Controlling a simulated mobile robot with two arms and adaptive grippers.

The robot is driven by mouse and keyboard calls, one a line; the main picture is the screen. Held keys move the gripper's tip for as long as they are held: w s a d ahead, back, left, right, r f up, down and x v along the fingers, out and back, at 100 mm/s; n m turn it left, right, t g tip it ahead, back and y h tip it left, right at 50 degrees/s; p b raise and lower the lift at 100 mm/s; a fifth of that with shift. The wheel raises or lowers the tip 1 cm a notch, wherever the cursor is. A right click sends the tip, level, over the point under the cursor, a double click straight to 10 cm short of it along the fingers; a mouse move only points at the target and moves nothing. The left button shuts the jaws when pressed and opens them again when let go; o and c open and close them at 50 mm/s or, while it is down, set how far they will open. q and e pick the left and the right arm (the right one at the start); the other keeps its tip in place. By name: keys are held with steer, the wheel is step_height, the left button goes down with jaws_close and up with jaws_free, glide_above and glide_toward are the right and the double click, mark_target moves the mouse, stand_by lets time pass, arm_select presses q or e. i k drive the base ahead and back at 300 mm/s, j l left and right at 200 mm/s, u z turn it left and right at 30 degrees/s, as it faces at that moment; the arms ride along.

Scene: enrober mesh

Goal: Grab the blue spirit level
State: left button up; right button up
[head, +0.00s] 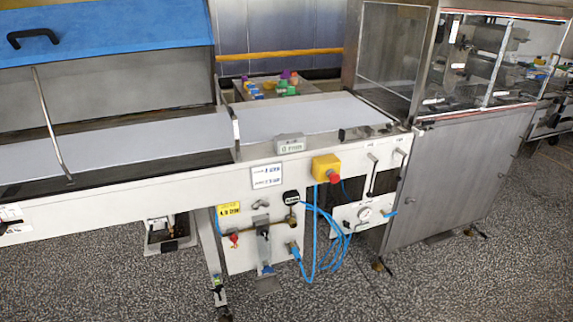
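I cannot make out a blue spirit level for certain. A low surface (312,86) behind the white conveyor belt (300,116) bears several small coloured things. A small blue thing (254,91) is among them at the left, too small to identify. Green things (287,87) and purple things (285,74) stand close to it. The machine's front edge and belt lie between me and that surface, and its lower part is hidden. Neither of my grippers is in view.
The long machine has a raised blue lid (110,30) at the left and a glass-sided steel cabinet (460,170) at the right. A yellow box with a red button (326,168) and blue hoses (315,235) stick out in front. The speckled floor (450,285) is clear at the front.

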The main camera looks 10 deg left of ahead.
mark_target(216, 277)
steer(key=u, duration=1.05)
